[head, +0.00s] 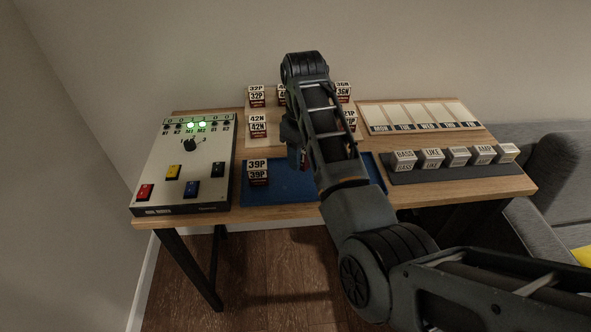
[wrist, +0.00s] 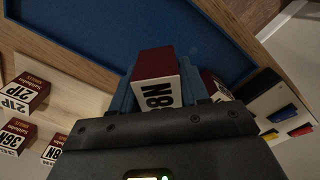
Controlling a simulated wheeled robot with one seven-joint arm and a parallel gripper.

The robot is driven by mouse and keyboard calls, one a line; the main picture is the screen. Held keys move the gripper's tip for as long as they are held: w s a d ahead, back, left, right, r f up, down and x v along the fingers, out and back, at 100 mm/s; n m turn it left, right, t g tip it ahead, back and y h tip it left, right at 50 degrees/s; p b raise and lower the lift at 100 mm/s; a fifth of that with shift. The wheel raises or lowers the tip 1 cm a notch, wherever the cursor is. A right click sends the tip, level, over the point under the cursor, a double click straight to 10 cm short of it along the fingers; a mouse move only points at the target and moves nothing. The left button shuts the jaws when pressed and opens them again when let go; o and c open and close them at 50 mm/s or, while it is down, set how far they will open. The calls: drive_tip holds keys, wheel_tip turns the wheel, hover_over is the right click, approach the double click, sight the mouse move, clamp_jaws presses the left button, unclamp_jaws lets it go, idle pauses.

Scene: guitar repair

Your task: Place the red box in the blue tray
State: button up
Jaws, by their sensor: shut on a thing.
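My gripper (wrist: 156,82) is shut on a red box (wrist: 154,62) with a white label; the label reads "8N" at its end, the rest unclear. The blue tray (wrist: 110,25) lies beyond the held box in the wrist view. In the head view the tray (head: 292,188) lies at the table's front middle, and my arm hides my gripper and most of what it holds. Another red and white box, 39P (head: 258,173), stands at the tray's left side. I cannot tell whether the held box touches anything.
Behind the tray, a pale board (head: 264,105) bears several red and white boxes, such as 42N (head: 258,127). A switch panel (head: 170,190) stands at left. At right are a weekday rack (head: 420,113) and a dark strip (head: 470,170) with white blocks. The tray's middle front looks clear.

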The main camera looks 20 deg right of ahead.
sight(294, 179)
drive_tip(key=shift+w+a+f, duration=0.3)
drive_tip(key=shift+a+f, duration=0.15)
drive_tip(key=shift+a, duration=0.3)
drive_tip(key=shift+a+f, duration=0.1)
drive_tip(key=shift+f, duration=2)
drive_tip(key=shift+f, duration=0.1)
drive_tip(key=o, duration=1.1)
drive_tip(key=shift+o, duration=0.2)
wheel_tip(294, 179, up, 12)
drive_tip(key=shift+r+p, duration=0.15)
drive_tip(key=shift+p, duration=0.5)
